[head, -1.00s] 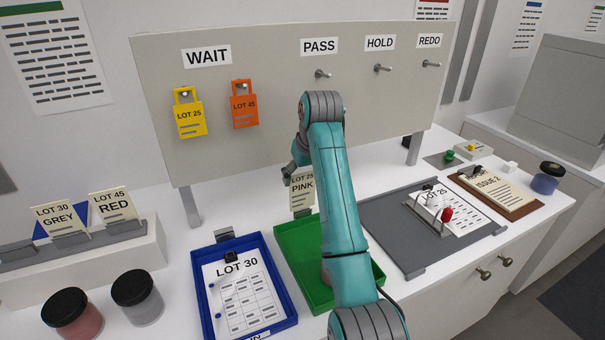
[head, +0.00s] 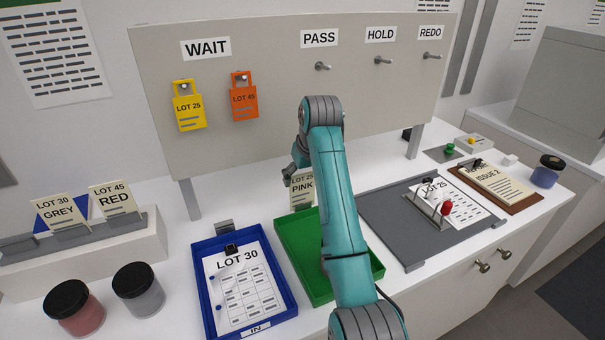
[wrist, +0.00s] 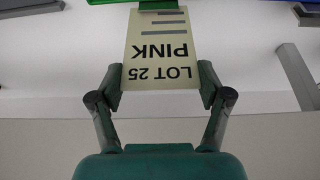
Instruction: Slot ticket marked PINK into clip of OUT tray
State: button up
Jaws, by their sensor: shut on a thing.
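The cream ticket marked LOT 25 PINK (head: 302,190) stands upright at the back edge of the green tray (head: 291,250). My gripper (head: 292,172) is shut on its upper end, partly hidden behind my arm in the head view. In the wrist view the ticket (wrist: 160,45) shows upside down between the fingers of my gripper (wrist: 163,88). I cannot tell how deep the ticket sits in the clip. The green tray's own label is hidden.
A blue tray (head: 204,295) marked IN holds a LOT 30 sheet left of the green tray. A grey board (head: 390,225) lies to the right. The WAIT/PASS/HOLD/REDO panel (head: 280,105) stands behind. GREY (head: 58,214) and RED (head: 117,203) tickets stand in a rack at left.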

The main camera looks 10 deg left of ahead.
jog(key=shift+f, duration=0.25)
jog(key=o, duration=0.7)
jog(key=shift+r, duration=3.05)
